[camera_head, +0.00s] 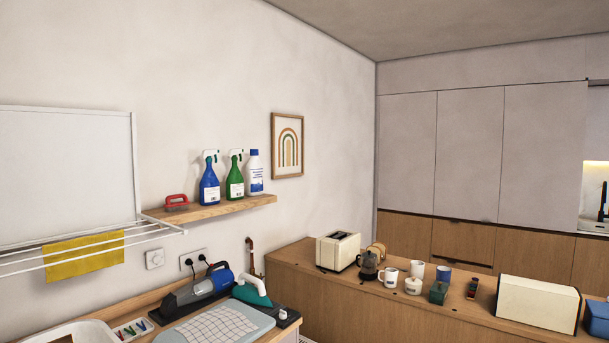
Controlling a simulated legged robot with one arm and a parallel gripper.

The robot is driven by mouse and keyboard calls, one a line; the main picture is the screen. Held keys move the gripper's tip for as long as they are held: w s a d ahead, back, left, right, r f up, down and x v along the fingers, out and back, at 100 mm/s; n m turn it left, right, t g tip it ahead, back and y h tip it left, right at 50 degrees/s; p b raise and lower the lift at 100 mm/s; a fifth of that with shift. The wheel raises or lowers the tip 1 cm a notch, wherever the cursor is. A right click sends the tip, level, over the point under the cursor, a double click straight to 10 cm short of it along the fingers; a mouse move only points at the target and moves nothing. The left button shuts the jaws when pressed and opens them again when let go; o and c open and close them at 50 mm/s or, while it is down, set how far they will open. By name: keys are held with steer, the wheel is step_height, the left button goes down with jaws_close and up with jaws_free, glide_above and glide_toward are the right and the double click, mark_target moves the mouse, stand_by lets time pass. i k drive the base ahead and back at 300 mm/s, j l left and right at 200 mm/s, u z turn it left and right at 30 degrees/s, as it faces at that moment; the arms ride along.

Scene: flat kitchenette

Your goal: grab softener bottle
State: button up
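A small white bottle with a blue cap and a blue label (256,171) stands upright at the right end of a wooden wall shelf (218,208); it may be the softener bottle, but its label is too small to read. Just left of it stands a green spray bottle (235,178) with a white trigger head. Left of that is a blue spray bottle (209,181). The bottles stand close together in a row. My gripper is not in view.
A red brush (177,202) lies on the shelf's left end. A drying rack (90,243) with a yellow cloth juts out beside it. Below, a counter holds a handheld vacuum (198,290) and an iron (252,290). A toaster (338,250) stands on the right counter.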

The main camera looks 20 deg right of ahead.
mark_target(254, 169)
steer(key=z, duration=0.15)
steer(key=i+l+u, duration=0.15)
steer(key=i+l, duration=0.5)
steer(key=i, duration=0.2)
